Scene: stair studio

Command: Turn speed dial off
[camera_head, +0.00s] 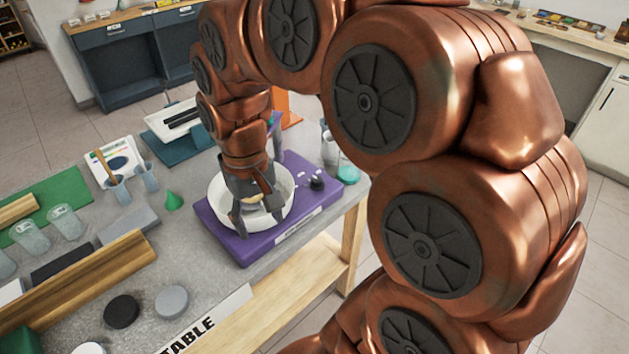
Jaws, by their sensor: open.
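A purple device (232,247) with a white bowl (222,188) on top stands near the right end of the table. A black knob (317,183), which looks like the speed dial, sits on the device's right side, with small white marks beside it. Its setting is too small to read. My gripper (260,216) points down over the bowl, with its fingers apart, to the left of the knob and not touching it. A small beige thing (252,204) shows between the fingers; I cannot tell what it is. The gripper and wrist hide part of the bowl.
A teal-based jar (348,172) stands just behind the knob at the table's right edge. A green cone (173,201), clear cups (118,193), wooden bars (85,285) and round discs (172,301) lie to the left. The table (200,270) has bare room in front of the device.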

